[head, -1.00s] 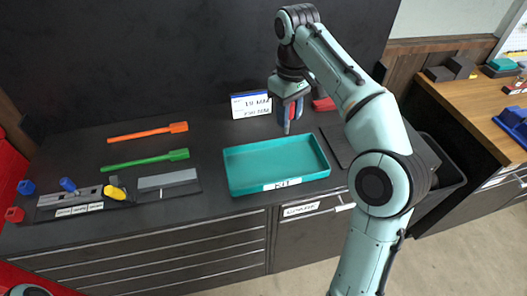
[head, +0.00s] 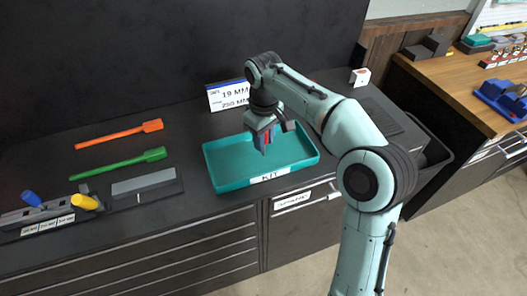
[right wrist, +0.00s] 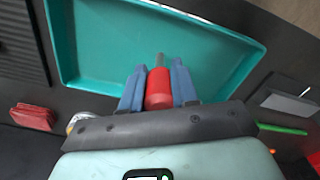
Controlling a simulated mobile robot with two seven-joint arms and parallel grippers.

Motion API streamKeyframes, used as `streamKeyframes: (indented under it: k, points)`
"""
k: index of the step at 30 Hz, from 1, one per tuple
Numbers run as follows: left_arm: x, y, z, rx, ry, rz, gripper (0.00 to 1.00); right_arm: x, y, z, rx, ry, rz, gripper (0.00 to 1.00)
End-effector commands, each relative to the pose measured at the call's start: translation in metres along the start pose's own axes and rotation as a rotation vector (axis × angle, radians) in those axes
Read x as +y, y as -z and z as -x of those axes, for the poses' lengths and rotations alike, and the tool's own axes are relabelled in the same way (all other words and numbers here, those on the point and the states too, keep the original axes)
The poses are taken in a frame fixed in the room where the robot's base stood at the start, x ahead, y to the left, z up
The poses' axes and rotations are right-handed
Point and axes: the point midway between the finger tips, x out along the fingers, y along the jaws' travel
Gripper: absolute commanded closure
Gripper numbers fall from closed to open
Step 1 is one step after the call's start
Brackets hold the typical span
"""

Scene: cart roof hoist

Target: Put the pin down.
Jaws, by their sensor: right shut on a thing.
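My right gripper (head: 264,143) is above the teal tray (head: 232,186) labelled KIT, pointing down. It is shut on a red-handled pin (right wrist: 158,90), held between its blue fingers in the right wrist view. The pin's thin grey shank (right wrist: 160,60) points away from the gripper, towards the tray floor. Whether the tip touches the floor I cannot tell. The tray also shows in the right wrist view (right wrist: 110,84) and looks empty apart from the gripper and pin over it. My left gripper is not in view.
A rack (head: 45,218) at the left holds a blue-handled (head: 31,198) and a yellow-handled piece (head: 84,202). Orange (head: 118,135) and green (head: 118,164) tools lie behind it. A sign (head: 228,96) stands behind the tray. A red block (right wrist: 33,117) shows in the right wrist view.

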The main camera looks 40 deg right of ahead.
Motion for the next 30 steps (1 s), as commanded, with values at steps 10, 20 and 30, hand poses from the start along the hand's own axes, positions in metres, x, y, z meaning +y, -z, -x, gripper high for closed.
streamKeyframes:
  k: [10, 20, 30]
  points:
    - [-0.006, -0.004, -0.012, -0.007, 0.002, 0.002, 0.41, 0.000, 0.000, -0.042, -0.001, 0.000, 0.001, 1.00]
    - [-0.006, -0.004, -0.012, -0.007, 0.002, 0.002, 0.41, 0.000, 0.000, -0.044, 0.001, 0.000, 0.001, 1.00]
    - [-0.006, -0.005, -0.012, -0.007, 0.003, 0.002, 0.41, 0.000, 0.000, -0.046, 0.001, 0.000, 0.001, 0.46]
